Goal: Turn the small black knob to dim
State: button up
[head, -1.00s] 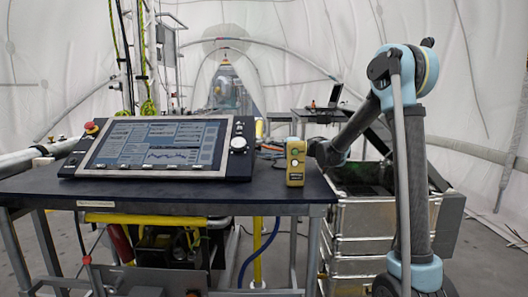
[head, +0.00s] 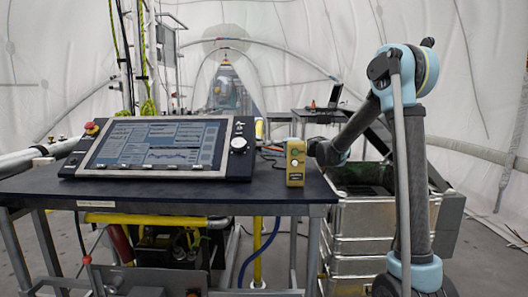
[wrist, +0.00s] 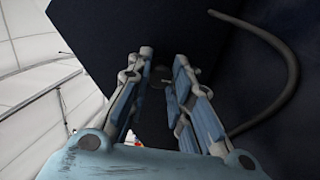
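The control panel (head: 245,165) with a tilted screen lies on the dark table. At its right edge are a pale round knob (head: 238,143) and a small dark knob-like part (head: 239,126) above it. In the wrist view my gripper (wrist: 163,60) is open, its blue-grey fingers apart before a dark surface. A faint dark round shape (wrist: 158,77) shows between the fingers; I cannot tell whether it is the knob or whether they touch it. In the head view my forearm reaches down to just behind the yellow box, and my fingers are not clearly visible.
The yellow handheld box (head: 295,163) stands upright near the table's right edge. A red emergency button (head: 92,128) is at the panel's left. An open metal case (head: 375,215) stands right of the table (head: 270,185). A dark curved cable (wrist: 290,70) shows in the wrist view.

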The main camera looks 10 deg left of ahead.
jog(key=o, duration=0.4)
jog(key=shift+w+f, duration=0.1)
jog(key=shift+f, duration=0.05)
jog(key=v, duration=1.2)
jog(key=shift+d, duration=0.1)
